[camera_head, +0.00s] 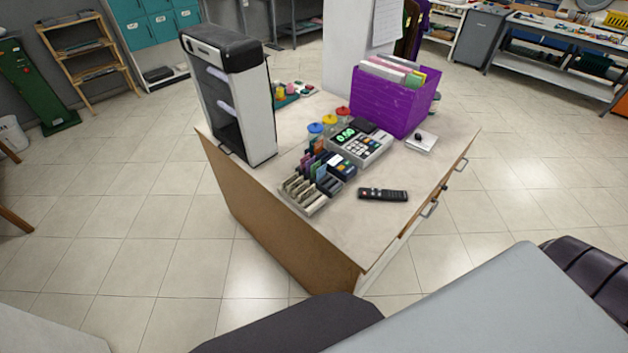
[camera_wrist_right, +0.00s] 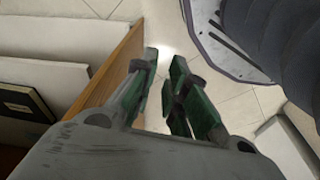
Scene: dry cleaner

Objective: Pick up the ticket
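I cannot pick out one clear ticket. In the head view, several coloured slips stand in a small card rack (camera_head: 310,190) on the counter (camera_head: 365,235). Papers and folders (camera_head: 390,70) stand upright in a purple box (camera_head: 393,105). Neither gripper shows in the head view.
A cash register (camera_head: 362,143), a black remote (camera_head: 383,194) and a tall black-and-white machine (camera_head: 232,95) crowd the counter. Its front right corner is bare. Handles stick out along its right side. Open tiled floor surrounds it.

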